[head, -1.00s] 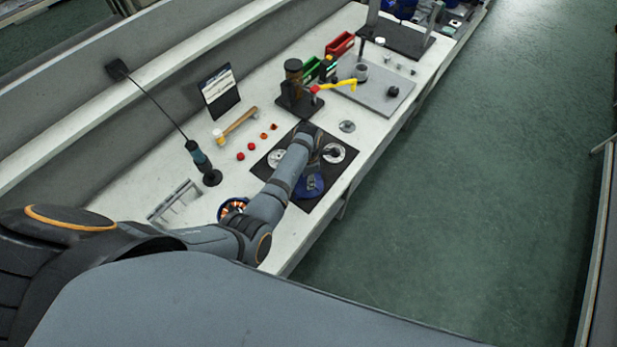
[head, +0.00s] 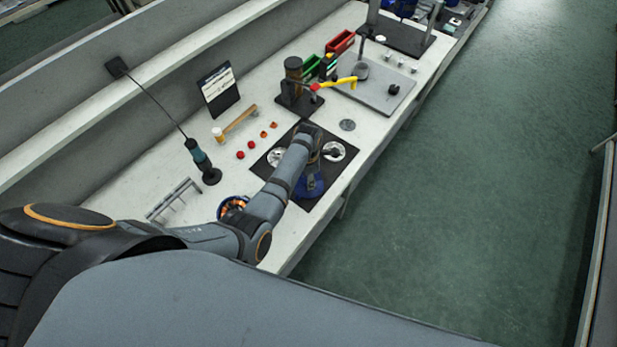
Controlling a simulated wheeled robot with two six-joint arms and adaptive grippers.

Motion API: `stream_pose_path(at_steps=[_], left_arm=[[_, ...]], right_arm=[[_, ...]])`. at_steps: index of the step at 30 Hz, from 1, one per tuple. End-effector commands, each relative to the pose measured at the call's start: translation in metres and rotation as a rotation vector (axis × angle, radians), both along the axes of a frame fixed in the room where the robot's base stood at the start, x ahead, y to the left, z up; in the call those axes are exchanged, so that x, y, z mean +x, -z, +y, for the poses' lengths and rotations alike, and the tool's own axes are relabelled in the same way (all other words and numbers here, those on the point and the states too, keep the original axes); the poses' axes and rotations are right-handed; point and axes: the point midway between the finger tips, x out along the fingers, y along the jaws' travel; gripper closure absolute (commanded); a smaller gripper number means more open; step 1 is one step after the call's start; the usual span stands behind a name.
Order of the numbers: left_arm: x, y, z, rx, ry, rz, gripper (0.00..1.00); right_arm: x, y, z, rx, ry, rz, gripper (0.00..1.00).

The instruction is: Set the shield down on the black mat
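The black mat (head: 337,181) lies on the white bench near its front edge. My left arm reaches in from the left, and its wrist hangs over the middle of the mat. The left gripper (head: 322,153) points down there, mostly hidden by its own wrist; whether its fingers are open or shut does not show. A silvery round part (head: 340,147) lies on the mat close to the gripper's right. A blue pump body (head: 308,187) sits on the mat's near part, partly behind the arm. I cannot make out the shield with certainty. My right gripper is out of view.
Another silvery round part (head: 277,156) lies at the mat's left, and a grey disc (head: 347,125) lies beyond the mat. A black stand (head: 297,98) with a yellow-handled tool, a grey plate (head: 378,93) and small red caps (head: 240,155) stand around.

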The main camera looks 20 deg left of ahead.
Motion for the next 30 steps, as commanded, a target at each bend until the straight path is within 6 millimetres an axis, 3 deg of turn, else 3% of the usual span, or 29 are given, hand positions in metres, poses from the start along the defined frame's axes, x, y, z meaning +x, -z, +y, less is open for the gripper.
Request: stream_pose_path(at_steps=[6,7,12,19,22,30], left_arm=[[0.0004,-0.0003,0.0001,0.001,0.0,-0.001,1.0],[0.0004,-0.0003,0.0001,0.001,0.0,-0.001,0.63],[0.0003,-0.0002,0.0001,0.001,0.0,-0.001,0.4],[0.0001,0.0,0.0001,0.0,0.0,0.0,0.38],[-0.0003,0.0004,0.0001,0.0,0.0,0.0,0.27],[-0.0001,0.0002,0.0001,0.0,0.0,0.0,0.27]], right_arm=[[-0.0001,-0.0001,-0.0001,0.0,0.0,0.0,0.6],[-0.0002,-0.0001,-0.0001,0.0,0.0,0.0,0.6],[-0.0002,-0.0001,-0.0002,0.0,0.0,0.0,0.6],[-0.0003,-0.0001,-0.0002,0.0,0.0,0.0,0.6],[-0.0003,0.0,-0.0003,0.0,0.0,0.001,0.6],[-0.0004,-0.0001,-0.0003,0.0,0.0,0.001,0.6]])
